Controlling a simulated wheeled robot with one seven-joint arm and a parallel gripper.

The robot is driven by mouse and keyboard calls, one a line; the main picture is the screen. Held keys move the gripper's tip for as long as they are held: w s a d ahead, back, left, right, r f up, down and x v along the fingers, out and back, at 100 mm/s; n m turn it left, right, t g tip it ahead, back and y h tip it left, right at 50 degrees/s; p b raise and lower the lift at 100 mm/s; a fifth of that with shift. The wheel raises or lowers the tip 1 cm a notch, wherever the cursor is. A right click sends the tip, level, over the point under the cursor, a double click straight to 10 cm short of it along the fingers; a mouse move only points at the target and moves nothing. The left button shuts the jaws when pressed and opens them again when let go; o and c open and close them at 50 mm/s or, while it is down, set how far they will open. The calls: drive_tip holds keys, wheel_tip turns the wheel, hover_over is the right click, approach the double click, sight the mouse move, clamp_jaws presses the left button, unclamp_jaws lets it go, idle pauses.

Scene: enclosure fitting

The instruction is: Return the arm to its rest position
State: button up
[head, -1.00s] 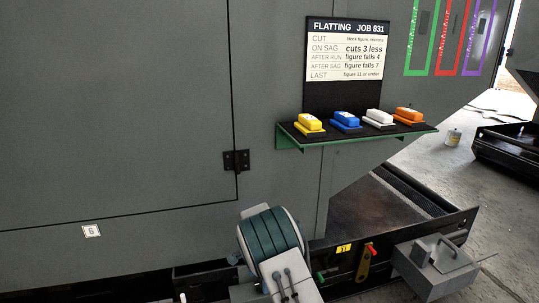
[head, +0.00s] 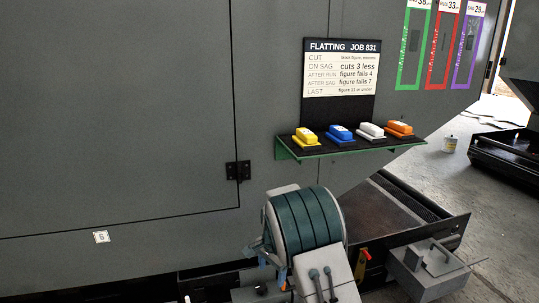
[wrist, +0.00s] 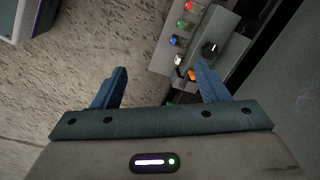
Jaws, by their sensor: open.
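My arm shows at the bottom middle of the head view as a grey and teal rounded link in front of the machine's lower edge. In the wrist view my gripper (wrist: 158,68) has its two blue fingers spread wide apart, with nothing between them but the view beyond. The blue fingers also seem to show in the head view, low and partly hidden beside the teal link. Beyond the right finger in the wrist view is a grey control panel (wrist: 218,22) with red, green, blue and white buttons and a black knob.
A green-edged shelf (head: 283,153) on the grey machine wall (head: 120,120) holds yellow (head: 306,136), blue (head: 340,133), white (head: 371,130) and orange (head: 400,128) blocks. A job sign (head: 340,68) is above it. A grey box (head: 425,262) is at lower right. Concrete floor (wrist: 60,90) is open.

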drive_tip(key=s+d+r+n+p, duration=0.1)
drive_tip(key=s+d+r+p, duration=0.25)
drive_tip(key=r, duration=0.55)
drive_tip(key=s+d+r+n+t+p, duration=0.1)
drive_tip(key=s+d+r+n+p, duration=0.15)
drive_tip(key=s+r, duration=0.4)
drive_tip(key=s+d+r+n+p, duration=0.1)
drive_tip(key=s+d+r+p, duration=0.25)
drive_tip(key=r, duration=0.75)
drive_tip(key=s+d+r+n+p, duration=0.2)
drive_tip(key=s+r+p, duration=0.3)
drive_tip(key=s, duration=0.4)
drive_tip(key=s+d+r+n+t+p, duration=0.1)
drive_tip(key=s+d+r+n+p, duration=0.2)
drive_tip(key=s+r+p, duration=0.2)
drive_tip(key=shift+s+r+t+h, duration=0.3)
drive_tip(key=shift+s+r, duration=0.95)
drive_tip(key=shift+s, duration=0.75)
drive_tip(key=shift+a, duration=0.1)
